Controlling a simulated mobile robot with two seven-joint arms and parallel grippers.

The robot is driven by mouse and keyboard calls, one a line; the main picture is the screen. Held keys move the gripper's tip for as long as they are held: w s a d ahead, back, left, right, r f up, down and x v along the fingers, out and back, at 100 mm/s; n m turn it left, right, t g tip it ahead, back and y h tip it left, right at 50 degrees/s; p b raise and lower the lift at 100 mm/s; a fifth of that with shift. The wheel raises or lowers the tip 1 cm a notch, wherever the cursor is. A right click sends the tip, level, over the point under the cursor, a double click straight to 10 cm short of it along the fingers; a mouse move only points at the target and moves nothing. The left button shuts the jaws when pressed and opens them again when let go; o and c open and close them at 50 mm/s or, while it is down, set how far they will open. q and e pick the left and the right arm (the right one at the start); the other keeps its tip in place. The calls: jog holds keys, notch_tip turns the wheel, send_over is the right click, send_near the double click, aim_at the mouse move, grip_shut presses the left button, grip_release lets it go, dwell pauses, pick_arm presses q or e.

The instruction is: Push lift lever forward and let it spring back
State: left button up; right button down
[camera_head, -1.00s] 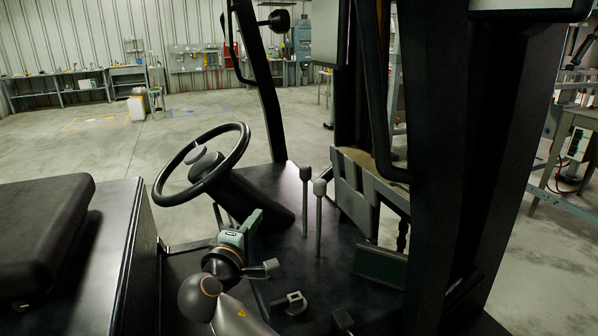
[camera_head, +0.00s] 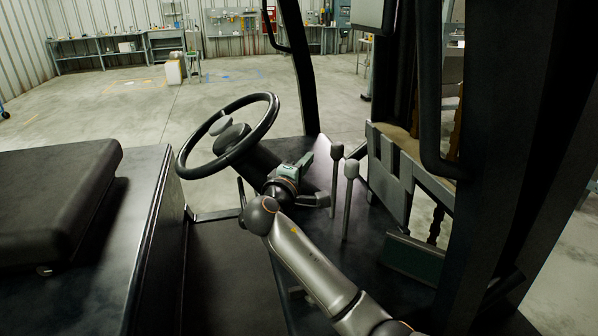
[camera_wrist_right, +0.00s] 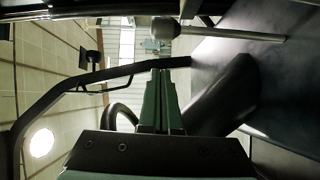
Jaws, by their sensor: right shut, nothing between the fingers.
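I cannot tell which is the lift lever. My right gripper (camera_head: 304,161) is shut and empty, at about knob height just left of the farther lever; contact is not clear. In the right wrist view its green fingers (camera_wrist_right: 160,85) are closed together, and a lever knob (camera_wrist_right: 165,28) with its shaft lies beyond the tips, apart from them in the picture. My left gripper is out of view.
The steering wheel (camera_head: 228,135) is close to the left of my right gripper. A black seat (camera_head: 60,195) is at the left. A grey slotted frame (camera_head: 390,172) and dark posts stand right of the levers. Workbenches (camera_head: 95,52) are far behind.

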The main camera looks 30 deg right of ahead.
jog(key=shift+w+d+f, duration=0.1)
jog(key=shift+w+d, duration=0.1)
jog(key=shift+d, duration=1.1)
jog(key=shift+w+d+f, duration=0.1)
jog(key=shift+w+d, duration=0.1)
jog(key=shift+d, duration=1.1)
